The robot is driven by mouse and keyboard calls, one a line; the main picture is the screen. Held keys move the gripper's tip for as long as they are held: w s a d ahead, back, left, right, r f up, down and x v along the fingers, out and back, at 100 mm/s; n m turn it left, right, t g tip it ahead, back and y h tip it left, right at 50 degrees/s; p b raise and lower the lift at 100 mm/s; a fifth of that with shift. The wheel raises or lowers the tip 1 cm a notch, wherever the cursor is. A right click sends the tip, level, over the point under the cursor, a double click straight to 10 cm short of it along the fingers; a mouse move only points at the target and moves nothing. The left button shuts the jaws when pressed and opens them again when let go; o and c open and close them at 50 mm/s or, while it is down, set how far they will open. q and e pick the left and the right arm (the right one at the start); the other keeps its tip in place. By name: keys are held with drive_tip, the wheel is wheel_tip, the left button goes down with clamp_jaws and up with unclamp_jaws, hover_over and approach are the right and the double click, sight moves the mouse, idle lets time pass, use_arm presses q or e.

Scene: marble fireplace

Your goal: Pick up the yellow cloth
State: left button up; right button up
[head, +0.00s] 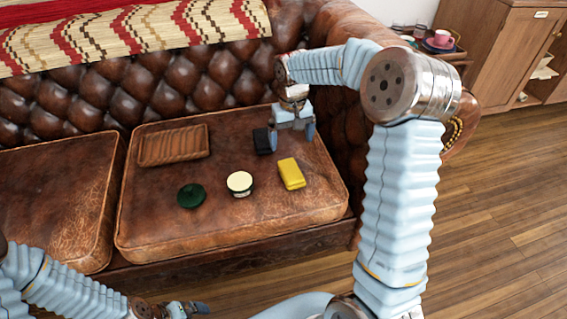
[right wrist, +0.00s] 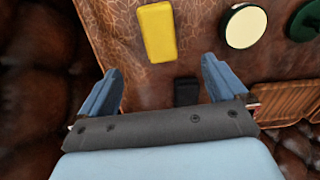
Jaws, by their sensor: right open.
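The yellow cloth (head: 291,173) lies folded in a small block on the right part of the brown leather seat cushion (head: 240,222). In the right wrist view the cloth (right wrist: 157,33) shows beyond the fingertips, at the upper middle. My right gripper (head: 293,133) is open and empty, above the cushion and behind the cloth, apart from it. In the right wrist view its two fingers (right wrist: 162,75) are spread wide. My left gripper (head: 188,308) is low at the bottom edge of the head view, in front of the sofa; its jaws are too small to judge.
A black block (head: 263,141) lies close beside my right gripper. A round cream-topped tin (head: 240,183), a dark green round item (head: 191,195) and a ribbed wooden tray (head: 173,146) are on the cushion. The sofa's tufted back and right arm rise around my right gripper.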

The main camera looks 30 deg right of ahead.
hover_over(291, 169)
wheel_tip(291, 169, down, 8)
drive_tip(key=shift+w+f, duration=0.1)
drive_tip(key=shift+f, duration=2.75)
drive_tip(key=c, duration=1)
drive_tip(key=shift+c, duration=0.3)
drive_tip(key=shift+r, duration=0.15)
drive_tip(key=shift+r, duration=0.25)
wheel_tip(291, 169, up, 2)
drive_tip(key=shift+r, duration=0.2)
drive_tip(key=s+r, duration=0.1)
drive_tip(key=r, duration=0.1)
drive_tip(key=s+a+r, duration=0.1)
drive_tip(key=s+r, duration=0.1)
drive_tip(key=s+a+r, duration=0.1)
drive_tip(key=r, duration=0.1)
drive_tip(key=shift+s+a, duration=0.2)
drive_tip(key=shift+s, duration=0.1)
drive_tip(key=s+a+r+b, duration=0.1)
drive_tip(key=s+a+r, duration=0.3)
drive_tip(key=s, duration=0.4)
drive_tip(key=shift+a, duration=0.15)
